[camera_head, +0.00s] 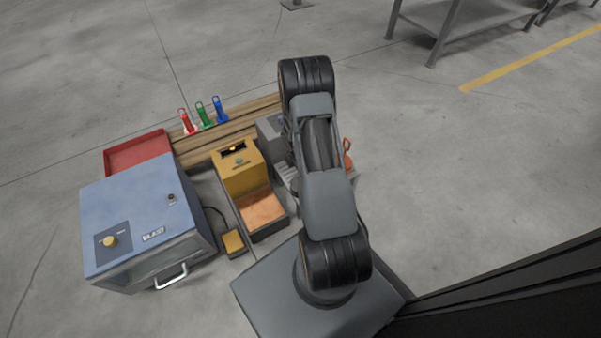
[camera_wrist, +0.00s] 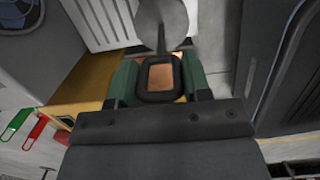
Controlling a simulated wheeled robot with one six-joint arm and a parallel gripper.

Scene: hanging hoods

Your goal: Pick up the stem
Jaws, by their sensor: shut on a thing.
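In the wrist view the stem (camera_wrist: 161,43) is a thin dark rod. It joins a grey disc (camera_wrist: 161,17) at the top to a dark rounded loop (camera_wrist: 143,80) at the bottom. My gripper (camera_wrist: 160,76) has green finger pads, one on each side of the loop, and is shut on it. An orange-brown surface shows through the loop. In the head view my arm hides the gripper and the stem.
A blue cabinet (camera_head: 140,215), a red tray (camera_head: 139,153) and a yellow machine (camera_head: 238,178) with an orange-brown bed (camera_head: 260,208) stand left of my arm. Red (camera_head: 186,121), green (camera_head: 203,114) and blue (camera_head: 220,110) looped pieces stand on wooden boards (camera_head: 250,107).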

